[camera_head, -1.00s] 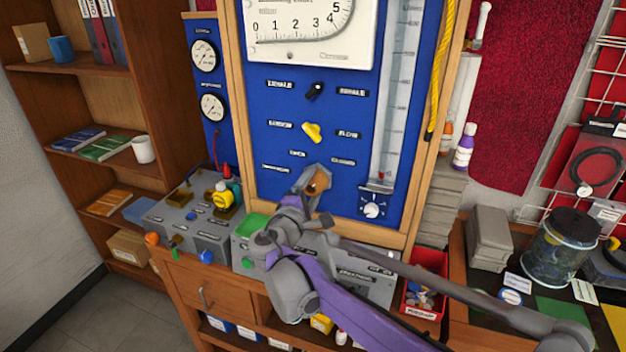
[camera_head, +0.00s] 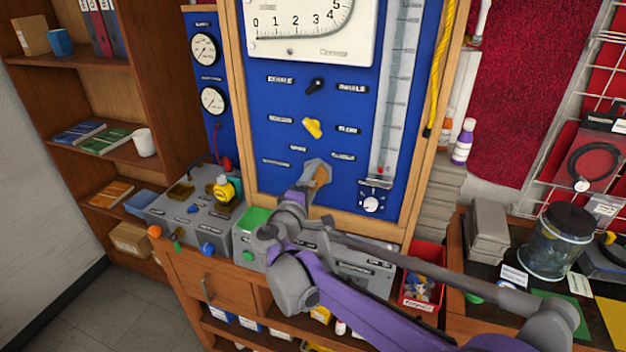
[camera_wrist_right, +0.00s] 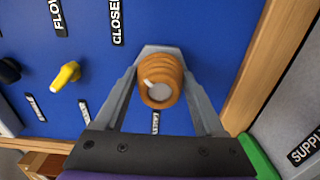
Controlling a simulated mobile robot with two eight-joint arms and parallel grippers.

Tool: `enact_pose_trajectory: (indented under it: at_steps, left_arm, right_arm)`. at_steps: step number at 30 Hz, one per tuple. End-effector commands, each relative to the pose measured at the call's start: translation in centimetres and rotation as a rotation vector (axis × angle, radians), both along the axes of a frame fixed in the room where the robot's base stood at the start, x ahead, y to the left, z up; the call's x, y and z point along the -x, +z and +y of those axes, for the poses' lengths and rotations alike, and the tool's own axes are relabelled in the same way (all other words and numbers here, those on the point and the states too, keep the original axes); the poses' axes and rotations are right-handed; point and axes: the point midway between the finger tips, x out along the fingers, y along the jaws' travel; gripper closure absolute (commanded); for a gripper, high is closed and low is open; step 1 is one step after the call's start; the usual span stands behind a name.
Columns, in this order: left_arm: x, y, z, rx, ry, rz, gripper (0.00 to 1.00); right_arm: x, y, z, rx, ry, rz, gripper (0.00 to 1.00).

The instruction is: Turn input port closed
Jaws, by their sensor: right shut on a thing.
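An orange-brown ridged round knob (camera_wrist_right: 160,82) with a pale mark on its face sits on the blue panel (camera_wrist_right: 200,30). My right gripper (camera_wrist_right: 161,76) is shut on this knob, with one finger on each side. In the head view the right gripper (camera_head: 316,174) is at the low middle of the panel, and only part of the knob (camera_head: 321,178) shows between the fingers. A label reading "CLOSED" (camera_wrist_right: 117,22) is above and left of the knob in the wrist view. My left gripper is not in view.
A yellow knob (camera_head: 312,128) and a black knob (camera_head: 315,86) are above on the panel. A clear vertical tube (camera_head: 397,90) and a white dial (camera_head: 371,204) are to the right. A wooden frame (camera_wrist_right: 262,60) edges the panel. Grey boxes (camera_head: 190,222) stand below left.

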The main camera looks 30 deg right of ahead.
Motion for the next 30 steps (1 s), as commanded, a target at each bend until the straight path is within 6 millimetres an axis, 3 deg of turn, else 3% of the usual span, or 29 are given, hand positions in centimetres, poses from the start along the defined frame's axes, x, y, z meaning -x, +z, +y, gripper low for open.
enact_pose_trajectory:
  at_steps: [1, 5, 16, 30]
  left_arm:
    - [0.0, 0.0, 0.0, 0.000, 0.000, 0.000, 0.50]
    - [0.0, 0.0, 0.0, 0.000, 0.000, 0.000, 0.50]
    - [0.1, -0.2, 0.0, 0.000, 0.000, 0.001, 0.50]
    - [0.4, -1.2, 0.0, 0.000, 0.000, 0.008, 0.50]
  right_arm:
    - [0.0, 0.0, 0.0, -0.003, 0.000, -0.002, 0.23]
    - [0.0, 0.0, 0.0, -0.002, 0.000, -0.001, 0.00]
    - [0.6, 0.0, 0.8, -0.001, 0.001, 0.000, 0.00]
    - [6.1, -0.1, 7.3, -0.002, 0.004, -0.001, 0.00]
